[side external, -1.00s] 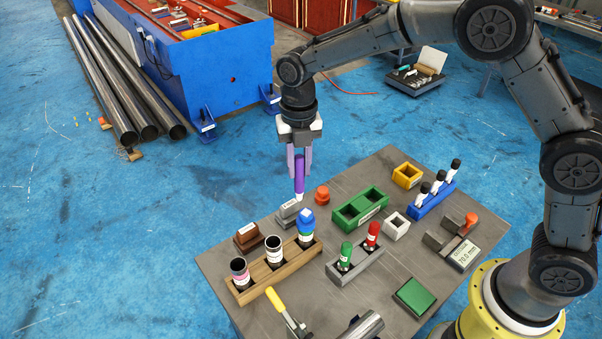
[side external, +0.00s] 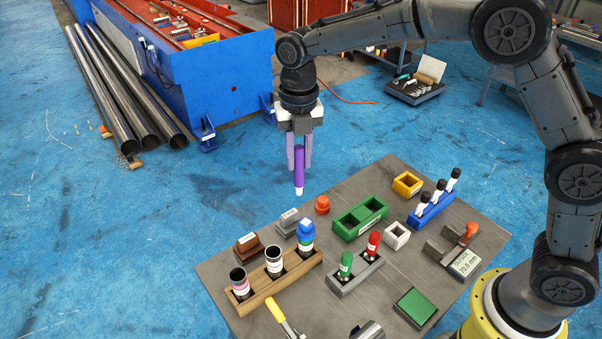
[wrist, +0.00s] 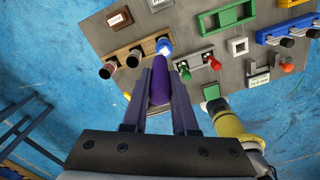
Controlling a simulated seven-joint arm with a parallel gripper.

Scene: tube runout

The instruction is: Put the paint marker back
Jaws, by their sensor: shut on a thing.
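The purple marker (side external: 299,170) with a white tip is held upright, tip down, in my gripper (side external: 299,160). It hangs in the air beyond the table's far left edge in the side view, apart from everything below. In the wrist view the purple marker (wrist: 160,88) sits between the two fingers. A grey rack (side external: 345,285) on the table holds a green marker (side external: 345,265) and a red marker (side external: 373,242). I cannot tell from the pictures which holder belongs to the purple marker.
A wooden rack (side external: 252,303) holds two dark-topped containers and a blue-topped one (side external: 306,232). A green two-socket block (side external: 350,230), a white square socket (side external: 397,236), a yellow socket (side external: 407,185) and a blue rack (side external: 428,212) of black-capped markers stand on the grey table (side external: 395,285).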

